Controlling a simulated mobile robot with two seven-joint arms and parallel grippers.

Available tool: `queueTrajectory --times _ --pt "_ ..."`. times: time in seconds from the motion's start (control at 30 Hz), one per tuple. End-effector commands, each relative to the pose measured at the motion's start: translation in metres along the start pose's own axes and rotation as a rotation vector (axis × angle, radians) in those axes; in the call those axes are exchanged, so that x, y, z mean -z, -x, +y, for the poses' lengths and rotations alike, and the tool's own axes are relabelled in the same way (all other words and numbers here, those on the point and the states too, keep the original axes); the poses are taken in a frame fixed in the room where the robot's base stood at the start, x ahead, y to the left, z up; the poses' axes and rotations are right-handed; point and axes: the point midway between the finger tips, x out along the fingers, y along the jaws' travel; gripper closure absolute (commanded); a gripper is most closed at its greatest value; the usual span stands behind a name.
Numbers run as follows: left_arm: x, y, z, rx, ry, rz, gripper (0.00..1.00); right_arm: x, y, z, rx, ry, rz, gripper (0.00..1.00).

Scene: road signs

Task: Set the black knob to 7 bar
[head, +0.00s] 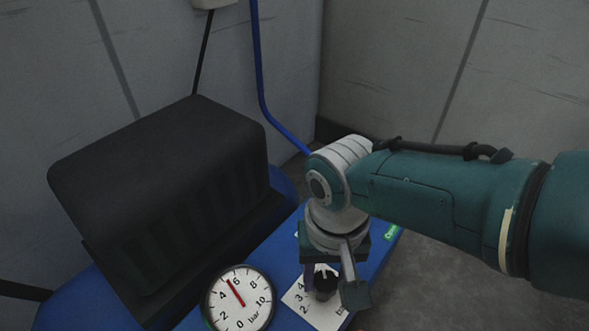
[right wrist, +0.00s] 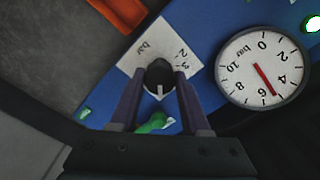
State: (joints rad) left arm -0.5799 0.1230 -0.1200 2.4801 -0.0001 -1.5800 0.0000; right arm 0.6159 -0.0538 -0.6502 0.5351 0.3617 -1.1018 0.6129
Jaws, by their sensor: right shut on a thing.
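The black knob (head: 325,287) sits on a white scale plate (head: 297,297) on a blue panel; the digits 2, 3 and 4 show on the plate. It also shows in the right wrist view (right wrist: 159,74), with a white pointer line aimed toward my gripper's base. My right gripper (right wrist: 159,80) is shut on the knob, one finger on each side. The fingers and knob hide part of the scale. The round white gauge (head: 239,300), marked in bar, has its red needle between 4 and 6, nearer 6. My left gripper is out of view.
A large black ribbed housing (head: 160,180) stands on the blue body, left of my right arm. A blue hose (head: 262,75) runs down the wall behind. A lit green lamp (right wrist: 312,24) is beside the gauge. Bare floor lies to the right.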

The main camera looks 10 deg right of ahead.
Motion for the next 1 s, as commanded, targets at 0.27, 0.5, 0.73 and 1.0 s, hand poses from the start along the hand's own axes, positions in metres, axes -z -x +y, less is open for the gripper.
queueTrajectory --times 0.27,0.5,0.73,1.0 --pt "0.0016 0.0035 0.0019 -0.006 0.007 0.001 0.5 -0.0002 0.0004 -0.0003 0.001 -0.253 -0.001 1.0" --pt "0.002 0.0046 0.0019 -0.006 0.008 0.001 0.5 0.0006 0.0004 -0.0005 0.002 -0.429 0.001 1.0" --pt "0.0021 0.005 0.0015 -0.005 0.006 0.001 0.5 0.0008 0.0003 0.0002 0.0 -0.535 0.002 1.0" --pt "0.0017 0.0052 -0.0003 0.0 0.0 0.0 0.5 0.001 0.0004 -0.0001 0.001 -0.586 0.002 1.0"
